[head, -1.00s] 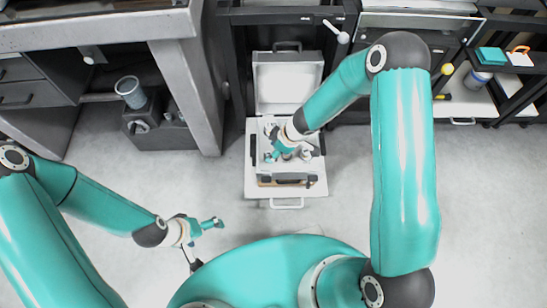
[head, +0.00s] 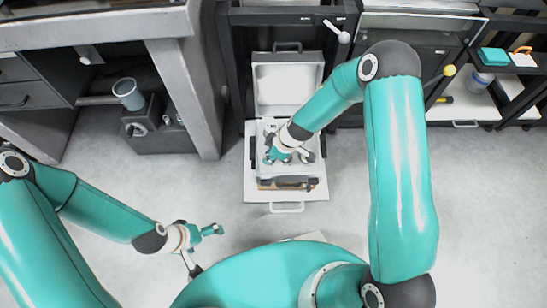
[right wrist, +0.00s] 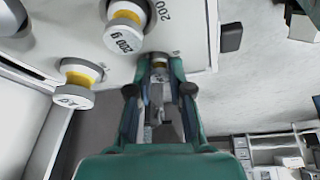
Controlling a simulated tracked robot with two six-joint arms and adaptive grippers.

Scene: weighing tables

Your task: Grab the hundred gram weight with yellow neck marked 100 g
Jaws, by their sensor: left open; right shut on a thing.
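My right gripper (head: 278,154) is over the open weight case (head: 251,182) in the head view. In the right wrist view, the right gripper (right wrist: 159,75) is shut on a small metal weight with a yellow neck (right wrist: 159,64). The fingers hide most of it, and I cannot read its mark. A larger yellow-necked weight marked 200 g (right wrist: 126,32) stands beside it in the case. Another yellow-necked weight (right wrist: 77,82) stands further left; its mark is unclear. My left gripper (head: 214,230) is open and empty above the floor, left of the case.
The case lid (head: 287,82) stands open at the back. A metal table (head: 185,75) is on the left, with a grey cup (head: 127,93) on a dark unit below it. Shelves with a teal box (head: 493,57) are at the right. The floor around the case is clear.

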